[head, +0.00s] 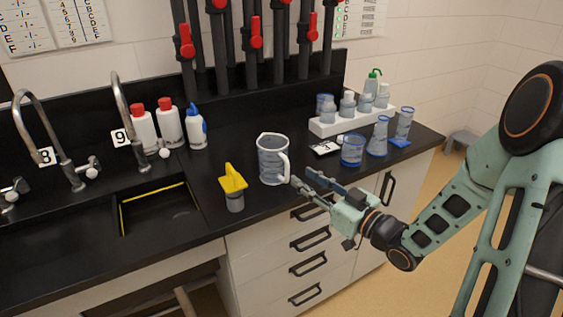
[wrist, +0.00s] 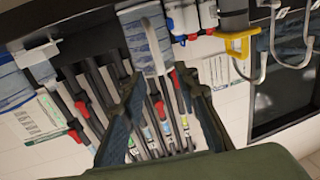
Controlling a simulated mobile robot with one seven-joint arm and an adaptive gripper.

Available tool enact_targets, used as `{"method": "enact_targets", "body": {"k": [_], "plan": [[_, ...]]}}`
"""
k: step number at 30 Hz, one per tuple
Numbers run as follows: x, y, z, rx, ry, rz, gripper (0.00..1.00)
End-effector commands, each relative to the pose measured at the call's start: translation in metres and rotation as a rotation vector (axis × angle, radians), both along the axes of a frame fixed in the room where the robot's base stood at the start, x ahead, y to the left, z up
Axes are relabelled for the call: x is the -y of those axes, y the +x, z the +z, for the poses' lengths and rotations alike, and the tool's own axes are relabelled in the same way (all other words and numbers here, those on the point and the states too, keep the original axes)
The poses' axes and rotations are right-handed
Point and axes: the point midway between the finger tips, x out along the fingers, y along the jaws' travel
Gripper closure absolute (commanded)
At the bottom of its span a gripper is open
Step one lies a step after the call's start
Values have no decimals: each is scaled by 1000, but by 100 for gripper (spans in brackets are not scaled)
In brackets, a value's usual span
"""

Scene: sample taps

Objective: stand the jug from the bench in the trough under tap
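The jug (head: 271,160) is clear with blue-grey graduations and stands upright on the black bench, its handle facing right. My gripper (head: 303,178) is open and empty, its fingers pointing at the handle side from the right. In the wrist view the jug (wrist: 137,38) appears beyond and between the parted fingertips (wrist: 158,84); I cannot tell if either finger touches it. The trough (head: 160,212) is a dark recess with a yellow line inside, below the tap labelled 9 (head: 122,100). Another tap labelled 8 (head: 40,130) stands further left.
A yellow-topped grey container (head: 233,187) stands between jug and trough. White bottles, two with red caps (head: 142,128) and one with a blue cap (head: 196,127), stand behind. A white rack (head: 330,127) and blue-tinted glassware (head: 352,150) are at right. Red-handled pipes (head: 255,42) line the back.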

Motion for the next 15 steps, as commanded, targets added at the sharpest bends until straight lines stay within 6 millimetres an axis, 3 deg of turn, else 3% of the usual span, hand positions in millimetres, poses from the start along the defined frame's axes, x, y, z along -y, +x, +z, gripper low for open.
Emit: {"method": "enact_targets", "body": {"k": [15], "plan": [[-44,44,-5,1,1,0,71]]}}
